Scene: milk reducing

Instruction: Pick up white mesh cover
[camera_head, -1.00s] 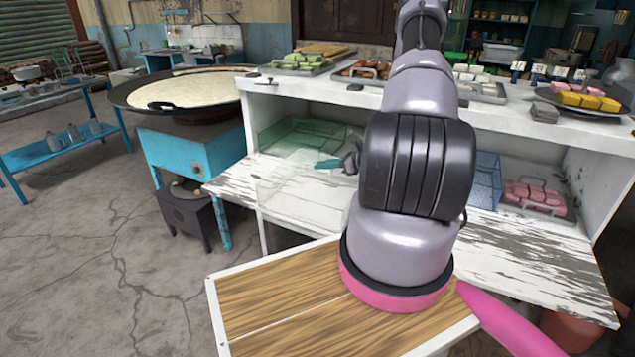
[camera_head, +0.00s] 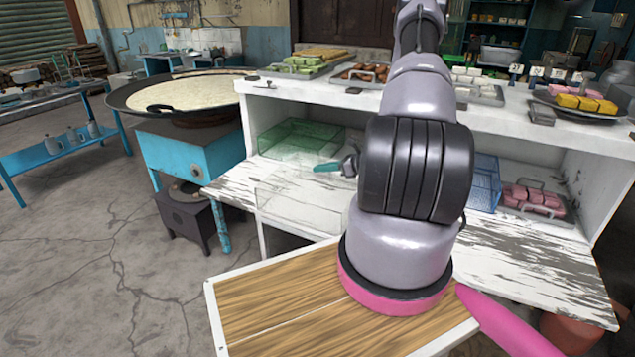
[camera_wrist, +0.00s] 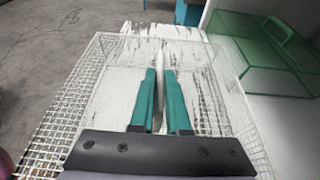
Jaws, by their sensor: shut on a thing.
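The white mesh cover (camera_wrist: 84,103) fills much of the wrist view as a wire box with open-looking mesh sides. In the head view the cover (camera_head: 285,206) shows faintly, pale and see-through, at the left end of the worn white shelf. My gripper (camera_wrist: 160,74) has two teal fingers shut on the cover's thin white upright handle. In the head view my gripper (camera_head: 337,166) shows only in part beside my arm, above the cover. I cannot tell whether the cover touches the shelf.
A green mesh cover (camera_head: 300,138) stands just behind on the white shelf (camera_head: 530,262); it also shows right in the wrist view (camera_wrist: 265,52). The counter top overhangs the shelf.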

